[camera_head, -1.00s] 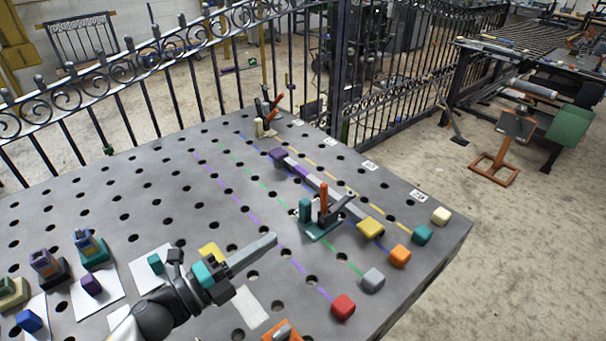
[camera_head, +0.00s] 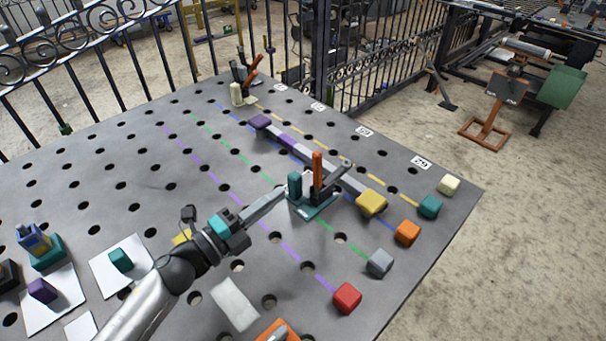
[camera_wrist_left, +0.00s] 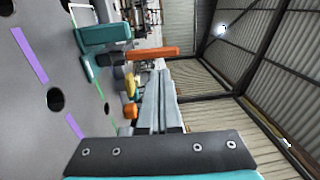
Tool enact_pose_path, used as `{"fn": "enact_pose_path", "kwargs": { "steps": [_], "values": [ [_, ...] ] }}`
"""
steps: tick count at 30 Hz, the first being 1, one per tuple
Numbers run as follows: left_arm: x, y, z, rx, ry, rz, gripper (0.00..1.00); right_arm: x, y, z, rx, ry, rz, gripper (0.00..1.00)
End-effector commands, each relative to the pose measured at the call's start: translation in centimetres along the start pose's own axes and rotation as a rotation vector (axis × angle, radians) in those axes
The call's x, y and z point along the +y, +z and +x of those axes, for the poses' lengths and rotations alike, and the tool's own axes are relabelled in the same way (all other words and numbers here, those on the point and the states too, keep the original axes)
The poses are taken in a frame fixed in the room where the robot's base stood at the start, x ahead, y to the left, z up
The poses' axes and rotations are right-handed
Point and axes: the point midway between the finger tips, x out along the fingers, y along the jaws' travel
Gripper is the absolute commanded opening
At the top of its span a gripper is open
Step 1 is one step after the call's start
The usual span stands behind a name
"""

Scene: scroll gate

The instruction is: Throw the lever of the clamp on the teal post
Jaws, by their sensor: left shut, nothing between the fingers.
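The clamp stands on a teal base plate (camera_head: 322,208) with a teal post (camera_head: 295,187) at its left side. Its orange lever (camera_head: 318,172) stands upright beside a dark clamp arm. In the left wrist view the teal post (camera_wrist_left: 105,34) and orange lever (camera_wrist_left: 152,52) appear sideways, left of and above the fingers. My left gripper (camera_head: 281,194) is shut and empty, its tips just left of the teal post in the head view. I cannot tell whether they touch it. The left fingers also show in the wrist view (camera_wrist_left: 160,85). My right gripper is not in view.
A second clamp with a cream post (camera_head: 237,94) and orange lever stands at the far edge. A grey bar with a yellow block (camera_head: 371,203) lies behind the teal clamp. Coloured blocks, including a red one (camera_head: 347,298), line the right edge. A fence runs behind the table.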

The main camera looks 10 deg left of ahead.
Motion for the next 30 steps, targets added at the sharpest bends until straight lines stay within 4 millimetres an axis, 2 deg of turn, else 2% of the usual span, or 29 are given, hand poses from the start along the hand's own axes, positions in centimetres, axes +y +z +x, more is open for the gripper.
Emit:
{"fn": "enact_pose_path", "kwargs": {
  "steps": [9,15,21,30],
  "values": [
    [-0.1,0.0,5.4,0.000,-0.001,0.001,0.00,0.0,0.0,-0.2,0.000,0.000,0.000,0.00],
    [0.0,0.0,7.4,0.001,0.000,0.001,0.00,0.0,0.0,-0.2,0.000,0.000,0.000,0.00],
    [0.0,0.0,8.1,0.000,0.001,0.000,0.00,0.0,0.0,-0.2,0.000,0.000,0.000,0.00],
    [0.0,0.0,8.1,0.000,0.001,0.000,0.00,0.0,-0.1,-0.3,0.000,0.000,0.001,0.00]
  ]
}}
